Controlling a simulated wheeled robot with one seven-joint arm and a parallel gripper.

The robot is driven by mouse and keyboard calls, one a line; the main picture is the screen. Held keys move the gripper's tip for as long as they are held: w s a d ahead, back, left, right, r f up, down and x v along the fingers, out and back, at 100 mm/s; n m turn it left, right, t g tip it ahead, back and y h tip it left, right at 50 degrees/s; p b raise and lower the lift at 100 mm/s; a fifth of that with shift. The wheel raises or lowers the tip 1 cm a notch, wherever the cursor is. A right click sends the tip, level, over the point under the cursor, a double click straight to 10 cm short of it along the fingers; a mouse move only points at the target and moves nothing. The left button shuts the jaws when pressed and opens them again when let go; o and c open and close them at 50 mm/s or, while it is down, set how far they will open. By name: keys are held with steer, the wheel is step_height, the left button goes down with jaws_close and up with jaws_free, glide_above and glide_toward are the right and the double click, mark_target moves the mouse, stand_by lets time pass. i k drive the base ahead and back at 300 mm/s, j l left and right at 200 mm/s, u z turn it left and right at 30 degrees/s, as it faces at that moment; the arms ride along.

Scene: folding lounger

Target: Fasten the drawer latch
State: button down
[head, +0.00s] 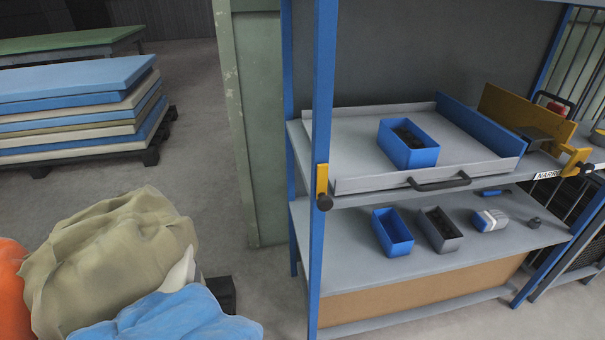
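A shallow grey drawer (348,186) lies on the upper shelf of a blue-framed rack, with a dark bar handle (440,183) on its front. A blue bin (424,156) with dark contents stands in it. A yellow latch piece with a dark knob (324,202) sits on the blue post at the drawer's front left corner. A second yellow fitting (575,160) with a dark end is on the right, near a label. I cannot tell from here whether either is engaged with the drawer. My gripper is not in view.
The lower shelf (350,267) holds a blue bin (392,236), a grey bin (440,230) and a pale blue-and-white object (489,220). Filled sacks (110,255) lie at front left. Stacked pads (80,105) stand on a pallet behind.

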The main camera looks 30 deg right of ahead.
mark_target(324, 203)
steer(key=i+l+u, duration=0.1)
steer(key=u, duration=0.25)
steer(key=i+l+u, duration=0.1)
steer(key=u, duration=0.3)
steer(key=i+l+u, duration=0.15)
steer(key=u, duration=0.2)
